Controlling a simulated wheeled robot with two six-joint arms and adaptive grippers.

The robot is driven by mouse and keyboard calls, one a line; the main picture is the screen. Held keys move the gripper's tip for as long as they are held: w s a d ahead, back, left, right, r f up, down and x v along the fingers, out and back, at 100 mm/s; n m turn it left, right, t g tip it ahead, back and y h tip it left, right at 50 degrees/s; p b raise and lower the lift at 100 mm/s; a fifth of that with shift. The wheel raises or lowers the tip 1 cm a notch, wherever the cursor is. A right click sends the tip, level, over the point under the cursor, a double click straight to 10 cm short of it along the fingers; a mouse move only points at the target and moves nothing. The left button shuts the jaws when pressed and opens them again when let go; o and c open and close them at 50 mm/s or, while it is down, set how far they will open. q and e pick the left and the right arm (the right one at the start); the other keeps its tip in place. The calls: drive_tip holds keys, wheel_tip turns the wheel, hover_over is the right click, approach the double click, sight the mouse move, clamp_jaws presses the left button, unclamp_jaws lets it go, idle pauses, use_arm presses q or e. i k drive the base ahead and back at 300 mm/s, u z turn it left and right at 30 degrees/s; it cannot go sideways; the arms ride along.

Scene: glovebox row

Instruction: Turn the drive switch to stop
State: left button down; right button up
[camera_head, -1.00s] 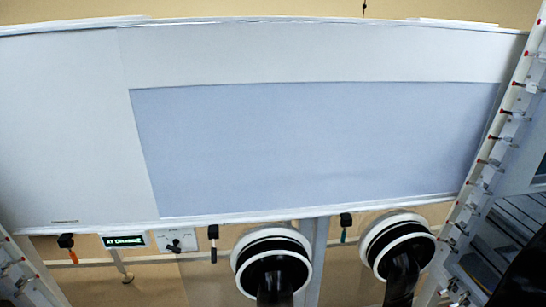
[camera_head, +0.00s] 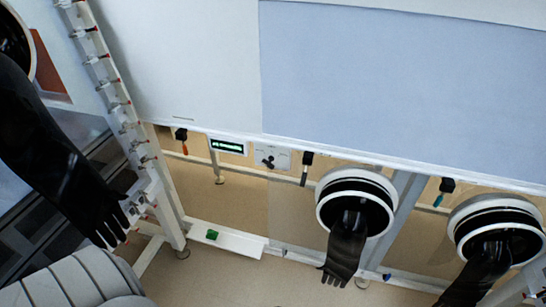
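The drive switch appears to be the black knob on a small white plate (camera_head: 268,159) under the lower edge of the white panel, left of centre in the head view. The knob is small, and I cannot read its markings or tell its setting. A green-lit display (camera_head: 228,146) sits just left of it; its text is too small to read. Neither of my grippers is in view.
Black gloves hang from round white-rimmed ports (camera_head: 356,178) and (camera_head: 496,215) to the right. Another black glove (camera_head: 50,150) hangs at the left, near a white post with red-tipped fittings (camera_head: 118,95). Tools (camera_head: 307,165) and (camera_head: 182,138) hang beside the switch.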

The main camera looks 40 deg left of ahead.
sight(265, 162)
drive_tip(key=u, duration=1.05)
